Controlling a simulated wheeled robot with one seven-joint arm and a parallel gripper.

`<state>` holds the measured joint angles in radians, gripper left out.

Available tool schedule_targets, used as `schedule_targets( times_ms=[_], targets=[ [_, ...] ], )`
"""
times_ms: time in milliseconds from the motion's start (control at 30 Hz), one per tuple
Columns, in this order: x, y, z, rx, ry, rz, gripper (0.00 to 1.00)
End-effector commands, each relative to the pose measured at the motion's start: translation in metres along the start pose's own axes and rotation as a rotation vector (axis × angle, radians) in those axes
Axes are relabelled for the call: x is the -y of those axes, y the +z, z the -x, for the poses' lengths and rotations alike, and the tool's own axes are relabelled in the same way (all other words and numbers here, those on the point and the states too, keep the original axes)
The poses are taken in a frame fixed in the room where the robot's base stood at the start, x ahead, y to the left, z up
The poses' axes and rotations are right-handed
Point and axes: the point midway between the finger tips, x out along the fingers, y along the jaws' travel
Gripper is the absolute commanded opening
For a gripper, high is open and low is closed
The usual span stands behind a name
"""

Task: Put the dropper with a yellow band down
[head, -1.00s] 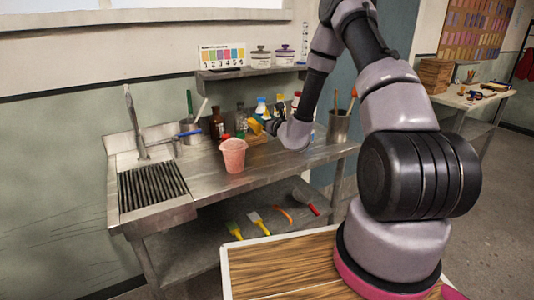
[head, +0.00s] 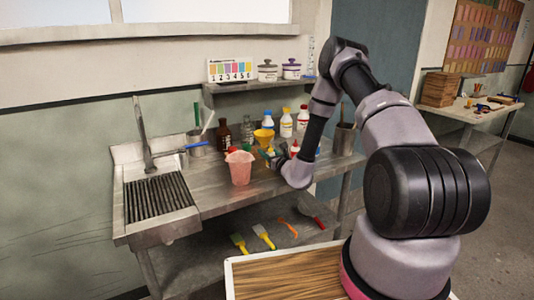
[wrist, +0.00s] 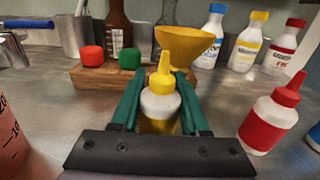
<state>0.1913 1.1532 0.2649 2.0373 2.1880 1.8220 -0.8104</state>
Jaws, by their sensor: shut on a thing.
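The dropper with a yellow band (wrist: 159,104) has a white body and a yellow pointed cap. It stands upright between the green fingers of my gripper (wrist: 160,88), which is shut on it. Its base is hidden behind the gripper's dark front bar, so I cannot tell whether it touches the steel counter (wrist: 225,104). In the head view my gripper (head: 277,156) is low over the counter, just right of the pink jug. A dropper with a red band (wrist: 266,120) stands to the right, apart from my gripper.
A wooden block (wrist: 92,76) with red and green caps, a brown bottle (wrist: 118,38) and a yellow funnel (wrist: 186,42) are behind. Several capped bottles stand back right. The pink jug (head: 240,168) is close on the left. A blue thing (wrist: 315,138) shows at the right edge.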

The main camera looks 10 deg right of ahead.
Motion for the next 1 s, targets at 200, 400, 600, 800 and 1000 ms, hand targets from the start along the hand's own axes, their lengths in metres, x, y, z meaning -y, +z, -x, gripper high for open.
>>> schedule_targets(
  times_ms=[200, 400, 600, 800, 1000],
  targets=[
    [0.000, -0.003, 0.000, 0.000, 0.000, 0.000, 0.75],
    [0.000, -0.003, 0.000, 0.000, 0.000, 0.000, 0.75],
    [0.000, 0.001, 0.002, 0.000, 0.000, 0.000, 0.75],
    [0.000, 0.000, 0.035, -0.003, 0.000, -0.001, 0.75],
    [0.000, 0.000, 0.079, -0.004, 0.000, -0.003, 0.75]
  ],
)
